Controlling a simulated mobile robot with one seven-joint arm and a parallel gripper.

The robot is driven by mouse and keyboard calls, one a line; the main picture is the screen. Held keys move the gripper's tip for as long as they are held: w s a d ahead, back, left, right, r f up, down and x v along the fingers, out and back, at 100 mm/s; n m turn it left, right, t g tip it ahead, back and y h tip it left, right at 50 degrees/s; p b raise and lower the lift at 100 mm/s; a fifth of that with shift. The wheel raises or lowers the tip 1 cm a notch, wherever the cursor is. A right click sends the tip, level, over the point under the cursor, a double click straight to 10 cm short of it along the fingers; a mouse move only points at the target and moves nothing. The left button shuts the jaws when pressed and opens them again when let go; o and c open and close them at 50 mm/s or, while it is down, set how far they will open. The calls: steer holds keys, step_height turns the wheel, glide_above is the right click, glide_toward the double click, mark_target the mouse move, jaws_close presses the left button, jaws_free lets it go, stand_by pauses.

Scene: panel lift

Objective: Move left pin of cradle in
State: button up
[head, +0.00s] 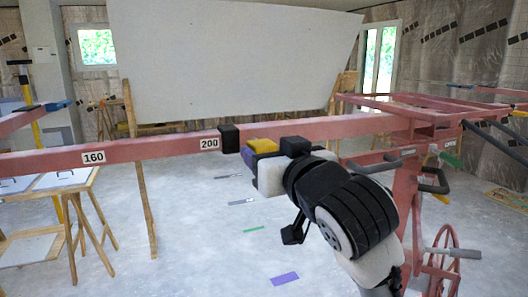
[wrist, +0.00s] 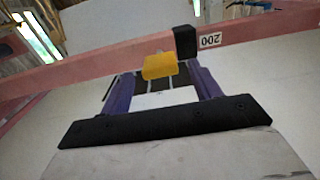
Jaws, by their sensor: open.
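The red cradle bar (head: 150,147) runs across the head view, marked 160 and 200. A black block (head: 229,138) sits around it by the 200 mark; it also shows in the wrist view (wrist: 185,43). A yellow block (head: 262,146) is close to the black block, at the front of the bar. In the wrist view the yellow block (wrist: 158,66) appears between the ends of my gripper's purple fingers (wrist: 160,74). My gripper (head: 254,162) is open, its fingers apart on either side. I cannot tell which block is the left pin, or whether the fingers touch anything.
A large white panel (head: 230,60) stands upright behind the bar. The red lift frame (head: 408,180) with its handwheel (head: 445,255) is at the right. A wooden trestle (head: 85,220) stands at the left. Open floor lies below the bar.

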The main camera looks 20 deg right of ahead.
steer(key=s+b, duration=0.2)
steer(key=s, duration=0.7)
steer(key=shift+s+d, duration=0.2)
steer(key=shift+s, duration=0.2)
